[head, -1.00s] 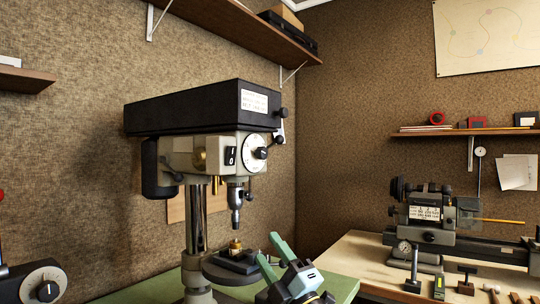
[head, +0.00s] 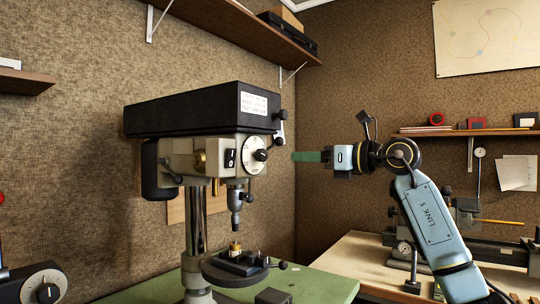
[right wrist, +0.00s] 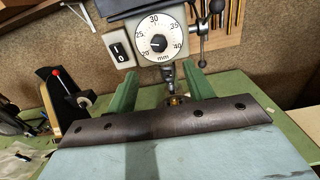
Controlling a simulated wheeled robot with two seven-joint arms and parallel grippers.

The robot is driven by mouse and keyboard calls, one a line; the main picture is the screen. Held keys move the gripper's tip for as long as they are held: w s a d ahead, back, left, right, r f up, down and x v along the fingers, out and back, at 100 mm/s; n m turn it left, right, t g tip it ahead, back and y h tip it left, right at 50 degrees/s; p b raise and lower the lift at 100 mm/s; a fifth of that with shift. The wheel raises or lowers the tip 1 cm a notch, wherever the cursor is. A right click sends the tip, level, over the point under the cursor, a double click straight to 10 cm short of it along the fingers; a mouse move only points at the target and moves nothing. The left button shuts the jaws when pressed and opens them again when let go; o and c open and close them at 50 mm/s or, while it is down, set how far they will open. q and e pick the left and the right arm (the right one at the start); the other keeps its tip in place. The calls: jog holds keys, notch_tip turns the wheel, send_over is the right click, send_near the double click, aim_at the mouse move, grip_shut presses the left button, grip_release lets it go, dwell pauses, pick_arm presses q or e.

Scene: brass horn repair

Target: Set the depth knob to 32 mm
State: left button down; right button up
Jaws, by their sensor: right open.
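The depth knob (head: 260,155) is a small black knob on the white round dial (head: 250,152) at the front of the drill press head. In the right wrist view the dial (right wrist: 158,20) is marked 20 to 40 mm, with 30 at the top. The black knob (right wrist: 158,43) sits at its middle; I cannot read its pointer surely. My right gripper (head: 294,156) points left at the knob, apart from it. Its two green fingers (right wrist: 160,74) are open, with nothing between them, below the knob in the wrist view. My left gripper is out of view.
An I/O switch (head: 230,158) is beside the dial, and a black-knobbed lever (head: 282,125) is on its other side. The chuck (head: 236,200) hangs over the round drill table (head: 215,275). A lathe stands on the bench at right, partly behind my right arm.

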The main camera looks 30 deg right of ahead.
aim_at(265, 156)
jog(key=p+x, duration=0.2)
jog(key=x, duration=0.9)
jog(key=shift+a, duration=0.15)
jog(key=c, duration=1)
jog(key=shift+o, duration=0.2)
